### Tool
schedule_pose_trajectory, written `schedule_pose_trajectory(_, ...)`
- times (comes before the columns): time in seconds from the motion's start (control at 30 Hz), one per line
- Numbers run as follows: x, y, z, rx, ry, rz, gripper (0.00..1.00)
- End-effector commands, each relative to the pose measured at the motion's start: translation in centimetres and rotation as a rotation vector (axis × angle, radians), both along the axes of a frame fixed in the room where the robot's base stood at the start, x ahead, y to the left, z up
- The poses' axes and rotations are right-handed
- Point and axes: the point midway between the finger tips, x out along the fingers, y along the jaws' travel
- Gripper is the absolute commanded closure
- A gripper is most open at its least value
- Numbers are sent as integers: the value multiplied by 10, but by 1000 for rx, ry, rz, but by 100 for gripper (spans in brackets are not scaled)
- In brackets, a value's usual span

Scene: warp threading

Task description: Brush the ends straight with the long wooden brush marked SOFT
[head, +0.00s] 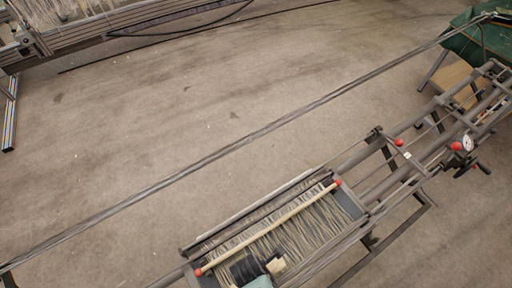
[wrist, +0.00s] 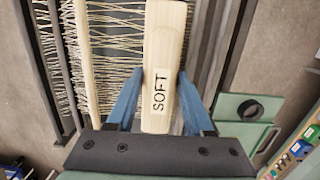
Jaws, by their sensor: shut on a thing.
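The long wooden brush (wrist: 163,62) is pale wood and marked SOFT in black letters. It sits between the two blue fingers of my gripper (wrist: 155,98) in the wrist view, and the gripper is shut on it. The brush points away from the gripper, over the threads. The pale thread ends (head: 292,228) spread across the frame of the machine, and they also show in the wrist view (wrist: 108,45). Some look wavy and uneven. In the head view my gripper (head: 268,266) is low over the threads, and the brush is mostly hidden there. Whether the brush touches the threads is unclear.
A pale wooden bar (head: 265,230) with red end knobs crosses the threads. Metal rails (head: 385,190) continue to the upper right, with a dial (head: 467,143) and red knobs. A long thin rail (head: 230,147) crosses the floor. Open concrete floor lies beyond.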

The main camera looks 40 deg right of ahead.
Motion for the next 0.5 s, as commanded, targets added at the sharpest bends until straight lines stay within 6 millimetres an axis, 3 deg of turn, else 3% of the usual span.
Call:
schedule_pose_trajectory(0.3,33,-67,-13,-2,-8,-5,100)
schedule_pose_trajectory(0.5,46,-98,-16,-1,-6,-1,100)
